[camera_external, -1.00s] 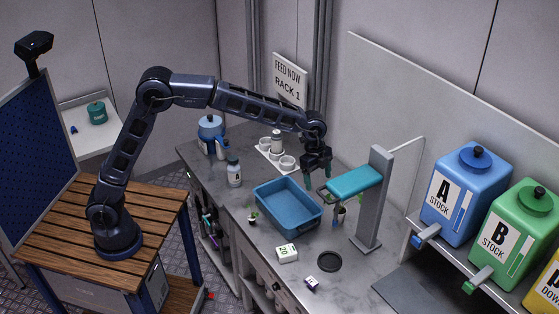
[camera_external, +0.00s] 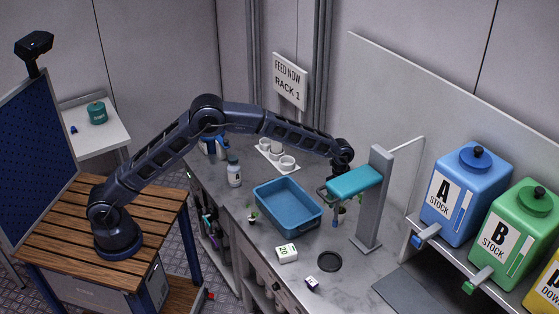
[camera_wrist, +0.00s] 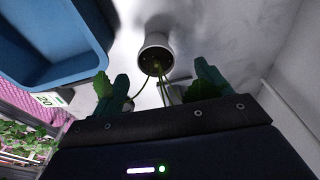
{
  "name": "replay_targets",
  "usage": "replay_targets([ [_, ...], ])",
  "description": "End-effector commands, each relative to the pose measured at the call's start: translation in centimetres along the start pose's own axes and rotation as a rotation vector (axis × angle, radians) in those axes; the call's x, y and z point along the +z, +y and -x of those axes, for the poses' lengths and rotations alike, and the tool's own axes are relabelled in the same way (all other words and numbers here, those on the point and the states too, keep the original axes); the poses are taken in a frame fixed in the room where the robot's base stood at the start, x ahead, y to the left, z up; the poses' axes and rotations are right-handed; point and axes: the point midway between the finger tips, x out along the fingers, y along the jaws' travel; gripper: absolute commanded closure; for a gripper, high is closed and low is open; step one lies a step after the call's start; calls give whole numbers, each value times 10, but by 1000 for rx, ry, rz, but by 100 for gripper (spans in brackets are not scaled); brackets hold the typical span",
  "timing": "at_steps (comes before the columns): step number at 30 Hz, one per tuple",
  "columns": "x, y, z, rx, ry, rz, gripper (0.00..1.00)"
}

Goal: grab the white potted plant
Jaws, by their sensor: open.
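A white pot (camera_wrist: 154,42) holding a plant with thin green stems (camera_wrist: 158,70) is at the upper middle of the wrist view. My gripper (camera_wrist: 162,76) is open, its two teal fingers either side of the stems, with the pot just beyond the tips. I cannot tell whether the fingers touch the leaves. In the external view my gripper is mostly hidden behind the teal-topped stand, and the pot (camera_external: 341,210) shows only partly below it.
The blue tray (camera_external: 262,202) lies left of my gripper. The teal-topped stand (camera_external: 353,181) with its grey post (camera_external: 372,215) is close in front.

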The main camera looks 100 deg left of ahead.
Motion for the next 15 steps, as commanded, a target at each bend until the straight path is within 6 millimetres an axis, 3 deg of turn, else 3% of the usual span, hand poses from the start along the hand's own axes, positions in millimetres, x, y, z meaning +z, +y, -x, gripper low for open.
replay_targets([
  [3,0,0,-17,0,-1,0,23],
  [15,-2,6,-50,2,-1,0,23],
])
